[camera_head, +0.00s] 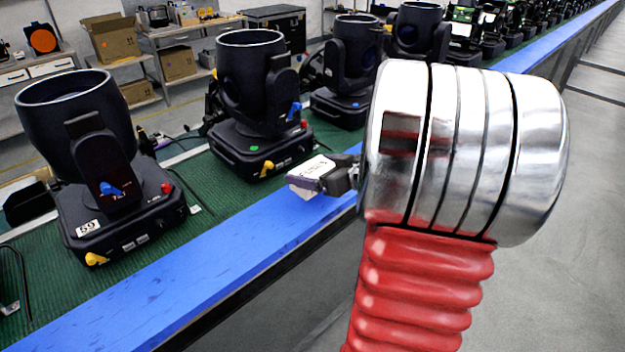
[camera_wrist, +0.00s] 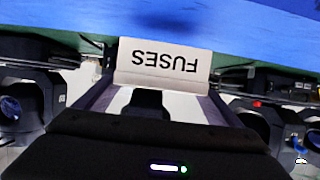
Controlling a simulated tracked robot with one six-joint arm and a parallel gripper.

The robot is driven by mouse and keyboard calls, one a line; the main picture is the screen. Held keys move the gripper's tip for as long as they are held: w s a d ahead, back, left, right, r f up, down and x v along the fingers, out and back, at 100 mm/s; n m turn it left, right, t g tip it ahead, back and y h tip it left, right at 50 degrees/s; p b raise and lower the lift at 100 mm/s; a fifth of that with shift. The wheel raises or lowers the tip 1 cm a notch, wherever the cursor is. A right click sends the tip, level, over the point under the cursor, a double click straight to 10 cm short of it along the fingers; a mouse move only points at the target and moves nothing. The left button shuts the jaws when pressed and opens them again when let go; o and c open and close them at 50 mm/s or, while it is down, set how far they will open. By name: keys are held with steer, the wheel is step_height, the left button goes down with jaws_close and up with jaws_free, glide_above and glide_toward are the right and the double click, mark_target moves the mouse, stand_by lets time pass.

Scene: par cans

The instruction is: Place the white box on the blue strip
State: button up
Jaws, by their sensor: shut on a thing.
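The white box (camera_head: 308,168) shows in my gripper (camera_head: 328,181) in the head view, right at the blue strip (camera_head: 240,240). In the wrist view the box (camera_wrist: 165,60) bears the word FUSES, upside down in the picture. It sits between the two fingers of my gripper (camera_wrist: 163,88), which is shut on it. The blue strip (camera_wrist: 200,22) runs across the top of the wrist view behind the box. The box overlaps the strip in the head view; I cannot tell whether it touches it. My arm hides part of the strip.
Several black stage lights stand on the green belt beside the strip, the nearest being a light (camera_head: 80,150) at the left and another light (camera_head: 255,95) behind the box. Shelves with cardboard boxes (camera_head: 112,40) stand at the back. Grey floor (camera_head: 575,215) is open at right.

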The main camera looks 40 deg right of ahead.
steer(key=shift+f, duration=1.55)
steer(key=o, duration=1)
steer(key=shift+f, duration=0.1)
steer(key=v, duration=1.2)
